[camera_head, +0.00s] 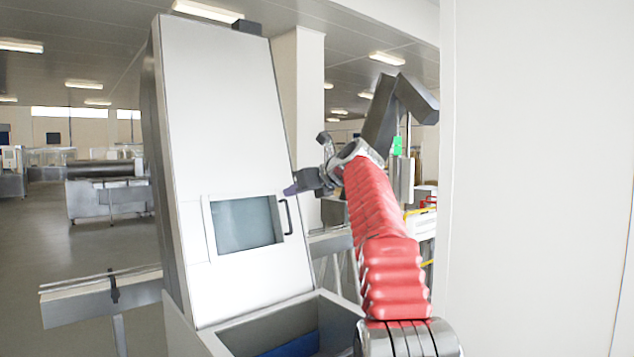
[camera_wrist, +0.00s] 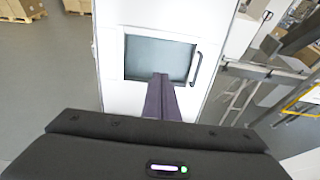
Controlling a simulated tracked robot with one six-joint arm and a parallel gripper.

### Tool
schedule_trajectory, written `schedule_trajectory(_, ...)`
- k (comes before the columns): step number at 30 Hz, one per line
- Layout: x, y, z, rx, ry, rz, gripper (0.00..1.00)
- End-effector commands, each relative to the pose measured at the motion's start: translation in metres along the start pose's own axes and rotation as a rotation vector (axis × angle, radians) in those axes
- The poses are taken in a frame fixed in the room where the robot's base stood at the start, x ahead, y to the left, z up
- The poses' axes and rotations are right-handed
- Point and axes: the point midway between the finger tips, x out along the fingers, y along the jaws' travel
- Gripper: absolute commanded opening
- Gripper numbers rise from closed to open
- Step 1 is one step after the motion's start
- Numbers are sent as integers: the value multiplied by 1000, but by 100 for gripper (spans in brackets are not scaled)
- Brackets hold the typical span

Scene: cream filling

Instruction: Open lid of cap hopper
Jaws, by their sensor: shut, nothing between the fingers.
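The cap hopper (camera_head: 225,120) is a tall, pale, slanted cabinet left of centre in the head view. A lid with a greyish window (camera_head: 243,224) is set in its lower front and looks closed. A dark curved handle (camera_head: 286,216) is at the lid's right edge. My gripper (camera_head: 290,190) is just above and beside the handle, and I cannot tell its exact distance from the hopper. In the wrist view my gripper (camera_wrist: 160,80) is shut and empty, its fingertips over the window, left of the handle (camera_wrist: 195,69).
An open bin with blue inside (camera_head: 290,345) is at the hopper's foot. A conveyor rail (camera_head: 105,290) runs to the left. A pale wall (camera_head: 535,180) fills the right side. Pallets with boxes (camera_wrist: 22,10) stand far off in the wrist view.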

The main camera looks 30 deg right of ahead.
Motion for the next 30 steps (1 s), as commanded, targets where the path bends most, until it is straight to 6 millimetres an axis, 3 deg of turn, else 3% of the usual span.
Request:
schedule_trajectory(22, -95, -1, 0, 0, -1, -2, 0)
schedule_trajectory(30, -109, 0, -1, 0, 1, 1, 0)
